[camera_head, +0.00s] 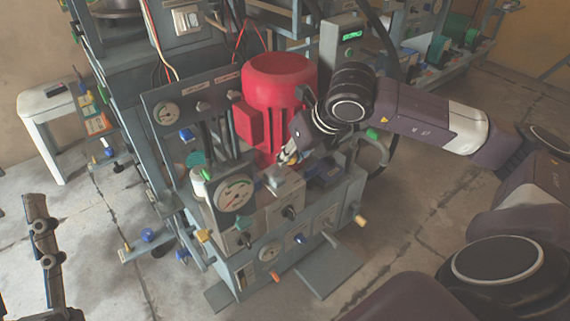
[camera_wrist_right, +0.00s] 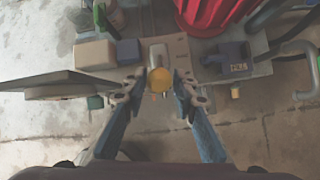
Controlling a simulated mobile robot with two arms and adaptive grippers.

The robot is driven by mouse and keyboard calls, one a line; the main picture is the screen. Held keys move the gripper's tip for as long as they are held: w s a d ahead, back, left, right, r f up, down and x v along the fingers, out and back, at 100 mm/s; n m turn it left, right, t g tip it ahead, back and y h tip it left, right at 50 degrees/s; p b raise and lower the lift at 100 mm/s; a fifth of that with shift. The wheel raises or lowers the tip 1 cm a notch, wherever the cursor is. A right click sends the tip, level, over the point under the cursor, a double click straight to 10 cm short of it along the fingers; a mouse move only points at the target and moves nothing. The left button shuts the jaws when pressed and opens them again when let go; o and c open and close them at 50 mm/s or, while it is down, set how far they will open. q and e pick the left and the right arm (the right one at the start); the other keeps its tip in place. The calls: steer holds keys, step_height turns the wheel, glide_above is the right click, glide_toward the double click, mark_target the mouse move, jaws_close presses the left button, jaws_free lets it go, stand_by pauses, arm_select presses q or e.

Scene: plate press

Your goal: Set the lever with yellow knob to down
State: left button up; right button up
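In the right wrist view the yellow knob (camera_wrist_right: 160,80) shows between the two fingers of my right gripper (camera_wrist_right: 157,88). A narrow gap shows on each side of it, so the fingers look open around or just above it. Its lever is mostly hidden behind the knob, against a light grey block (camera_wrist_right: 158,49). In the head view my right gripper (camera_head: 287,153) is over the press beside the red motor (camera_head: 280,82), and its fingertips are small and partly hidden. Part of my left gripper (camera_head: 45,245) shows at the lower left, away from the press; its opening is unclear.
A round gauge (camera_head: 235,192) stands left of my right gripper. Other yellow knobs are at the press's front left (camera_head: 203,236) and right (camera_head: 360,220). A white stool (camera_head: 45,104) stands far left.

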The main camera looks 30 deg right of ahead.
steer(key=v, duration=0.3)
steer(key=shift+s+r, duration=0.2)
steer(key=shift+r, duration=0.05)
stand_by(0.6)
